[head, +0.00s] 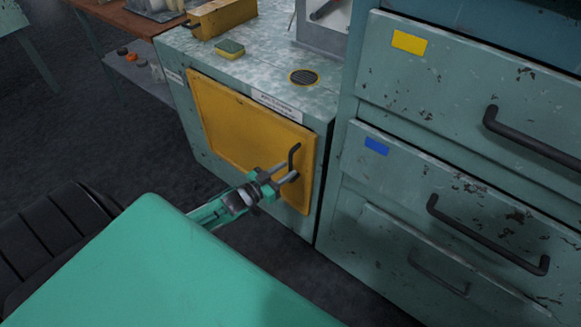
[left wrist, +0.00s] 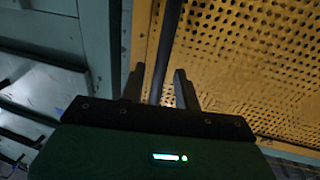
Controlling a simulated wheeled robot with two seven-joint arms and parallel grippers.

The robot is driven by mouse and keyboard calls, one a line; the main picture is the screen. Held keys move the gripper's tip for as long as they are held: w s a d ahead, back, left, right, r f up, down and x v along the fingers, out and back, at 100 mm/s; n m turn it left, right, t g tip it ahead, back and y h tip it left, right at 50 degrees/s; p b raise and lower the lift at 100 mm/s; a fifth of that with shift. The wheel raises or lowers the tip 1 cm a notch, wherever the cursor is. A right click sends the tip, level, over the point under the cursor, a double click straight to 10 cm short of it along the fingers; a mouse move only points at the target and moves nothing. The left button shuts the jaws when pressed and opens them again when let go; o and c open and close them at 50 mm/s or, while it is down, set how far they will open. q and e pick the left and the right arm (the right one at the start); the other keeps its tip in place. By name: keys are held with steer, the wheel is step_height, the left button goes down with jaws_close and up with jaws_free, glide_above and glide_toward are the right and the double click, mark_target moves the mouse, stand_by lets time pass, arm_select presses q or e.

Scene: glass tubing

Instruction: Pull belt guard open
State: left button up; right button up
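The belt guard (head: 240,125) is a yellow panel on the front of a pale green cabinet; it looks closed, flush with the cabinet front. It fills the right of the left wrist view as a perforated yellow sheet (left wrist: 245,60). Its dark handle (head: 293,155) is at the panel's right side. My left gripper (head: 284,178) is at the handle's lower part. In the left wrist view its two fingers (left wrist: 160,88) stand apart with the handle bar (left wrist: 165,50) between them, with gaps on both sides. My right gripper is not in view.
A drawer unit (head: 400,120) with dark handles stands close on the right.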

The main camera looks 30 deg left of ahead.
arm_select(q)
steer(key=shift+x, duration=1.4)
jaws_close()
